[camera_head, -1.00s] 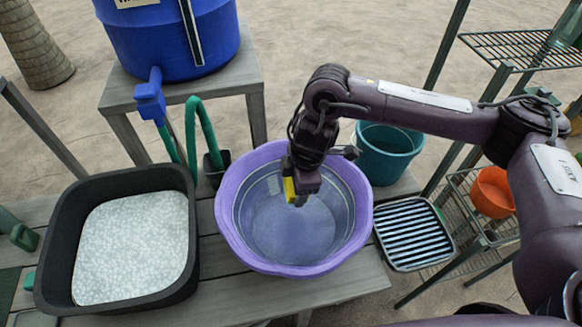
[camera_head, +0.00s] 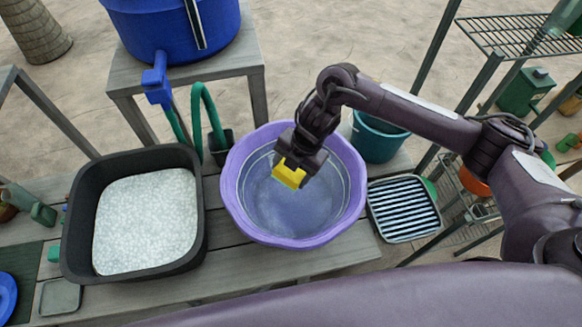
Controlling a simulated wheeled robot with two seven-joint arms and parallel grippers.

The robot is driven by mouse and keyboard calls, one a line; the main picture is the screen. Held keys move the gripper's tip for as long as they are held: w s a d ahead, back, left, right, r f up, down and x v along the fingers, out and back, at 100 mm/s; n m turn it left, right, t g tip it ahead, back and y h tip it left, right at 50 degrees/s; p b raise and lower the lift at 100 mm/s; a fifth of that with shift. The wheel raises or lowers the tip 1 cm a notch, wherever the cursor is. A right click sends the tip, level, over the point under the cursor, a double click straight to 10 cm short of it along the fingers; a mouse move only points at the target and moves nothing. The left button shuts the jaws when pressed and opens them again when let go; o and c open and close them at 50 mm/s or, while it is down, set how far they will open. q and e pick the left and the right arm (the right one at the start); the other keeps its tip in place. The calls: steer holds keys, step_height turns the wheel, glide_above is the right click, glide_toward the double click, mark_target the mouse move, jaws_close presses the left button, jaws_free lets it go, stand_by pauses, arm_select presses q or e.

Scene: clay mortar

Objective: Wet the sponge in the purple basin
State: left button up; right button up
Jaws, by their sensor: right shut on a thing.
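The purple basin (camera_head: 238,216) stands on the grey wooden bench and holds clear bluish water. My right gripper (camera_head: 296,168) is over the basin, shut on the yellow sponge (camera_head: 289,174). The sponge hangs below the fingers, over the inside of the basin. I cannot tell whether it touches the water. My left gripper is not in view.
A black tub (camera_head: 75,228) with white speckled contents stands left of the basin. A slatted tray (camera_head: 404,208) lies to the right, and a teal bucket (camera_head: 376,142) stands behind. A blue barrel (camera_head: 165,30) with a tap stands at the back.

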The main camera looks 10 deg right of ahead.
step_height(320, 180, down, 11)
steer(key=b, duration=0.8)
steer(key=shift+r, duration=0.2)
steer(key=shift+r, duration=0.1)
step_height(320, 180, up, 12)
steer(key=p, duration=0.9)
steer(key=shift+f+p, duration=0.25)
steer(key=shift+p, duration=0.1)
steer(key=shift+f, duration=0.1)
stand_by(0.4)
